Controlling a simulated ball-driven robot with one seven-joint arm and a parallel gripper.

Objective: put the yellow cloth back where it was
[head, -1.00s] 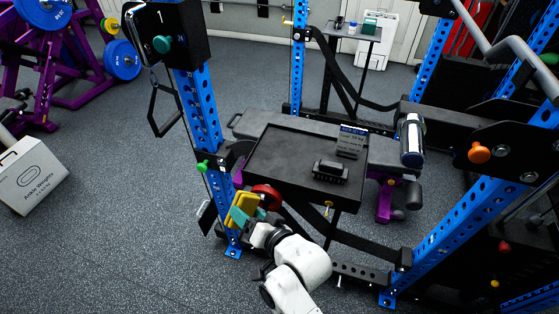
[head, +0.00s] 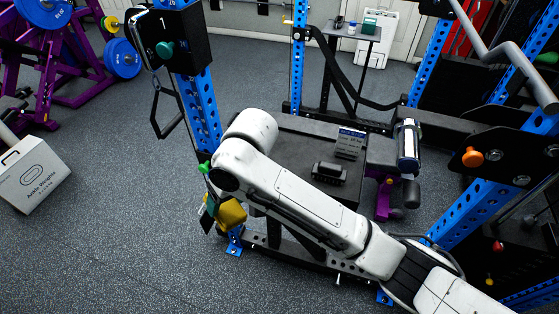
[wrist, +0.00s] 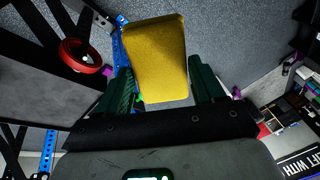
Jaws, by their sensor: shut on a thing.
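The yellow cloth (head: 232,214) is in my gripper, low beside the blue rack upright at the left in the head view. In the wrist view the cloth (wrist: 156,62) is a flat yellow block between the two green fingers of my gripper (wrist: 162,86). The gripper is shut on it. The gripper is mostly hidden there behind the cloth and my wrist.
A red ring (wrist: 86,56) shows at left in the wrist view. The blue upright (head: 205,118) stands close to my wrist. Open floor (head: 120,210) lies to the left.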

